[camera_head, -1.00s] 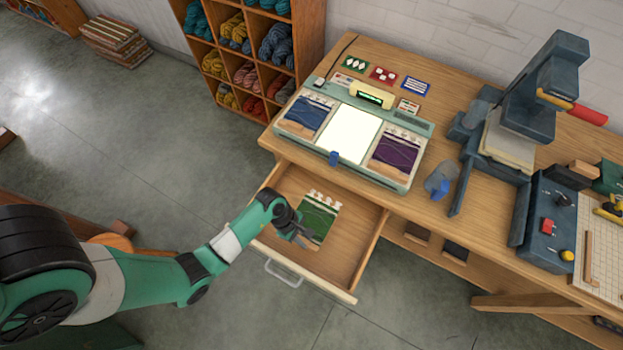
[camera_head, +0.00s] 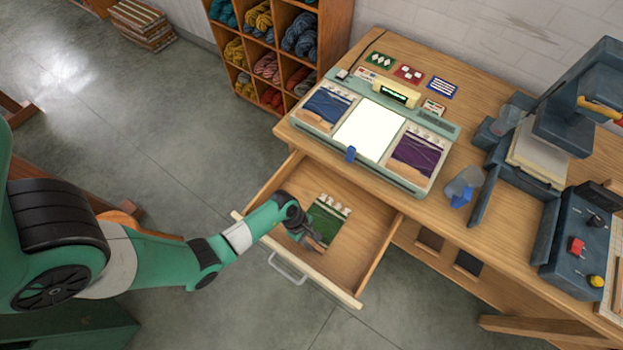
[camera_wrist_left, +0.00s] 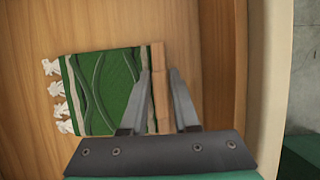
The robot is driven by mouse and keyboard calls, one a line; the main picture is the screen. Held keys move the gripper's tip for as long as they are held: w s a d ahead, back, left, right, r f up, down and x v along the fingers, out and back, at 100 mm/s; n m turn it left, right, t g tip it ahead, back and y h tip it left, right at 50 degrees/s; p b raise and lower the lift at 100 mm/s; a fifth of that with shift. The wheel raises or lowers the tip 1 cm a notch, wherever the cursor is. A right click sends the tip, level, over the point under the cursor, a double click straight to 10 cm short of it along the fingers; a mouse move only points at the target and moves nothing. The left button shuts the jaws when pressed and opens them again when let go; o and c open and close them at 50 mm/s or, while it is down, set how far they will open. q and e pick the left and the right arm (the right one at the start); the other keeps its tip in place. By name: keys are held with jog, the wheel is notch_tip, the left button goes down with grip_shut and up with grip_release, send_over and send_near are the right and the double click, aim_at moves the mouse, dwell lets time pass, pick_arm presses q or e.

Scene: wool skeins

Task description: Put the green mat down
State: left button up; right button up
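The green mat (camera_head: 329,217) has pale fringe or tassels along one end and lies in or just over the open drawer (camera_head: 363,232). In the left wrist view the mat (camera_wrist_left: 105,88) shows flat, with a wooden bar (camera_wrist_left: 160,90) along its right edge. My left gripper (camera_head: 319,243) is at the bar end of the mat in the head view. My right gripper is out of view.
A green device with a lit white panel (camera_head: 367,130) stands on the bench above the drawer, between blue and purple woven pieces. A dark press (camera_head: 560,130) stands at the right. The drawer's front wall and handle (camera_head: 288,272) are close beneath my left arm.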

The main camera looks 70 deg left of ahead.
pick_arm(q)
jog(key=shift+o, duration=1.4)
jog(key=shift+r, duration=0.15)
jog(key=p+v, duration=0.5)
jog(key=v, duration=0.7)
jog(key=shift+p, duration=0.4)
